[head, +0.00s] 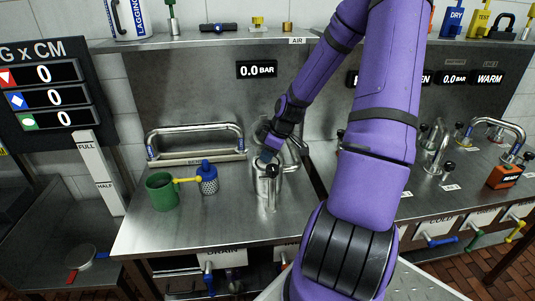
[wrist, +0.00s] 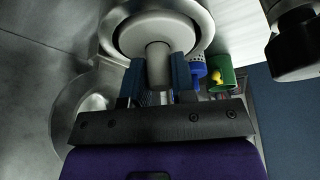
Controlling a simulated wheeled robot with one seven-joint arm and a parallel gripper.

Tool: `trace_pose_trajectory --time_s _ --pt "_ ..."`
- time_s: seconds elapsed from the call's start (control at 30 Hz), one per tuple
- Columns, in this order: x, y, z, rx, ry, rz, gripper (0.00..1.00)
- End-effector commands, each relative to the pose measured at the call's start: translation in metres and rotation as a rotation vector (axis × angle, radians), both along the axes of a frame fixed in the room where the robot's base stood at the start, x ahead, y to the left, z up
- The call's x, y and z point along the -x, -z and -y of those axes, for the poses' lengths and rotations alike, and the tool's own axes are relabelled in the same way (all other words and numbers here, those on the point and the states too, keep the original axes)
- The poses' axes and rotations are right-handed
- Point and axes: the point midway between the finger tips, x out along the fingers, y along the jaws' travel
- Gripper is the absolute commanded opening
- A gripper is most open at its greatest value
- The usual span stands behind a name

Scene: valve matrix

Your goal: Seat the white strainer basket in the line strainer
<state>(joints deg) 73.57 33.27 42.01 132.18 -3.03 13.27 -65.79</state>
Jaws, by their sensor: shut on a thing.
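My gripper (wrist: 158,82) is shut on the stem of the white strainer basket (wrist: 150,38); its blue finger pads press the stem from both sides. In the wrist view the basket's round white top lies inside a steel ring (wrist: 207,22), apparently the line strainer's mouth. I cannot tell how deep the basket sits. In the head view my gripper (head: 272,146) is at the steel line strainer (head: 267,194), and the basket does not show clearly there. A black knob (head: 271,171) is close by the strainer's top; a black knob also shows in the wrist view (wrist: 297,42).
Pipes and knobs crowd the right bench. The bench front left is clear.

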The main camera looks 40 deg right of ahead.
Motion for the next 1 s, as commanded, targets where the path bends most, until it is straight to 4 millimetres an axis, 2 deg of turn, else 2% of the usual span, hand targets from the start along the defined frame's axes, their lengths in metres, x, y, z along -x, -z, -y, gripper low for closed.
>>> trace_pose_trajectory --time_s 0.13,0.17,0.27,0.67,1.0 --pt "0.000 0.002 0.000 0.000 0.000 0.000 0.00" --pt "0.000 0.003 0.000 0.000 -0.001 0.000 0.27" --pt "0.000 0.002 0.000 0.000 0.000 0.000 0.50" --pt "0.001 -0.003 0.001 0.000 0.003 0.001 0.50" --pt "0.015 -0.043 0.011 0.002 0.003 0.002 0.50"
